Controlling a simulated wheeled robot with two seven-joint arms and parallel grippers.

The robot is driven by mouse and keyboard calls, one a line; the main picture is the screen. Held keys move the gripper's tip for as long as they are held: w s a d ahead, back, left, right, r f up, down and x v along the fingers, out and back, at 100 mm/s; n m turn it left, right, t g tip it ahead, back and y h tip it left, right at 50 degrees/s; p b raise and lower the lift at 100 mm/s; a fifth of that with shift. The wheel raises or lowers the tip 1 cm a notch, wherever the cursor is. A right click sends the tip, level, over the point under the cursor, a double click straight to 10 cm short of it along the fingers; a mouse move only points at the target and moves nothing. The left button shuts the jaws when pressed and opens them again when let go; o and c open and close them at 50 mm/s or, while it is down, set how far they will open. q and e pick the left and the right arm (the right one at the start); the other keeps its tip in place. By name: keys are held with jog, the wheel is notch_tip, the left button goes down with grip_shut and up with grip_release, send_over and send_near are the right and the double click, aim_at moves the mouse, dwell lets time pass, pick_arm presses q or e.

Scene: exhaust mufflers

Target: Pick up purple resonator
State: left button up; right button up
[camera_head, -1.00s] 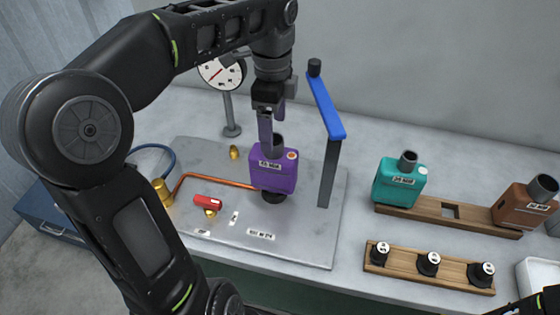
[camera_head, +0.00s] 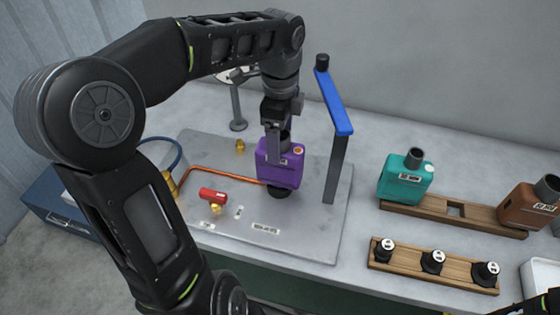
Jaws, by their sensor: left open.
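The purple resonator (camera_head: 284,170) stands upright on a dark round mount (camera_head: 279,191) on the grey metal plate (camera_head: 310,240). It has a dark neck on top and an orange spot near its upper right corner. My left gripper (camera_head: 274,155) is open and points down at the resonator, with a finger in front of its upper face. The arm hides part of the neck, and I cannot tell whether the fingers touch it. My right gripper is not clearly in view; only a dark piece shows at the lower right corner.
A blue-topped post (camera_head: 338,130) stands close right of the resonator. A copper pipe (camera_head: 225,175) and red-handled valve (camera_head: 213,195) lie left. A teal resonator (camera_head: 406,178) and brown resonator (camera_head: 530,205) stand on a wooden rack (camera_head: 455,212). Several black fittings sit on another wooden block (camera_head: 410,268).

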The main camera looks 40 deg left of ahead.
pick_arm(q)
jog(key=shift+f, duration=1.35)
jog(key=shift+c, duration=0.2)
jog(key=c, duration=1.3)
jog(key=shift+r, duration=0.1)
